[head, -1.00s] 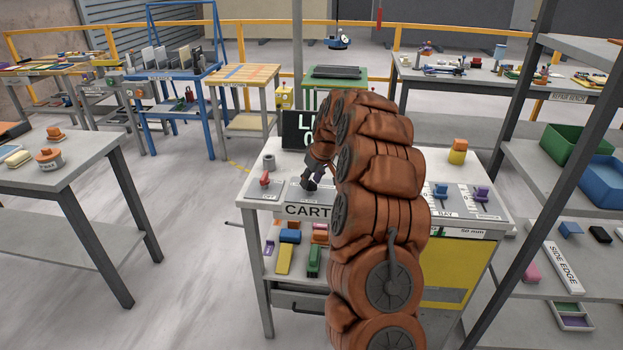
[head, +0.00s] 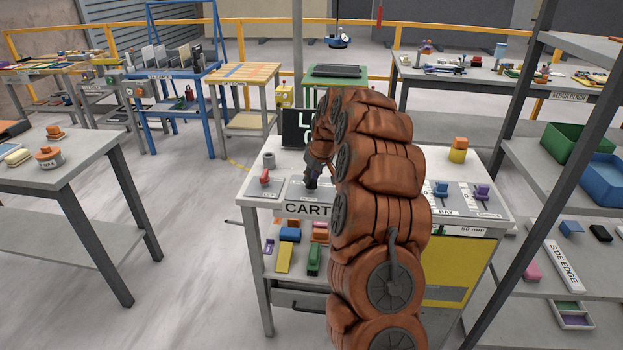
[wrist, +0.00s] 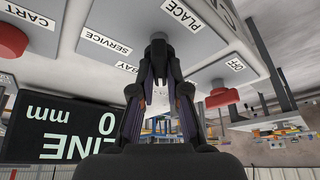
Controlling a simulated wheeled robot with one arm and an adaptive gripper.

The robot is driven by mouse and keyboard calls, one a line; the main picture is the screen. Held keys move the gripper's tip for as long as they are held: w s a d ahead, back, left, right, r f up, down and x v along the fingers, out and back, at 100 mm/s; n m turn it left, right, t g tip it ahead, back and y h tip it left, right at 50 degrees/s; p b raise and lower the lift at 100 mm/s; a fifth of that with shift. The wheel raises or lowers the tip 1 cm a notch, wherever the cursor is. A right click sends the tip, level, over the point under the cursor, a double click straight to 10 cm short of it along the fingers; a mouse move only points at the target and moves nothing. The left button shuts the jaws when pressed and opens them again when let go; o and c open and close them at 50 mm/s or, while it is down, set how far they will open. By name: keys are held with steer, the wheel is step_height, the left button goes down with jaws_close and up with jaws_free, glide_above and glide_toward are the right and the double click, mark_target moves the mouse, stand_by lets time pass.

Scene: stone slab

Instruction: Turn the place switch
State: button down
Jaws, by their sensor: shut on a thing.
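My gripper (head: 311,183) reaches down onto the grey switch plate on the cart top in the head view. In the wrist view, my gripper (wrist: 158,45) is shut on a small dark knob, the place switch, mostly covered by the fingers. Its grey plate (wrist: 185,60) carries a PLACE label (wrist: 182,15), with SERVICE (wrist: 105,42), BAY (wrist: 125,67) and OFF (wrist: 235,65) labels around it. Which mark the knob points at cannot be told. In the head view my fingers and arm hide the switch.
A red knob (head: 265,176) stands left of the plate. A black display (head: 297,128) stands behind; the wrist view shows it reading LINE 0 mm (wrist: 85,125). Blue (head: 441,190) and purple (head: 482,192) handles stand on the right. Shelves (head: 520,180) flank the cart's right.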

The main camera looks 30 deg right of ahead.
steer(key=m+h+b, duration=0.1)
steer(key=m+b, duration=0.1)
steer(key=m, duration=0.1)
steer(key=m+h+b, duration=0.1)
steer(key=m+b, duration=0.1)
steer(key=m, duration=0.1)
steer(key=shift+a+f, duration=0.1)
steer(key=shift+f, duration=0.1)
steer(key=shift+r+m+g+h+b, duration=0.1)
steer(key=shift+m+g+h+b, duration=0.35)
steer(key=shift+m+b, duration=0.6)
steer(key=shift+r, duration=0.1)
steer(key=c, duration=1.2)
jaws_free()
steer(key=shift+o, duration=0.2)
steer(key=v, duration=1.2)
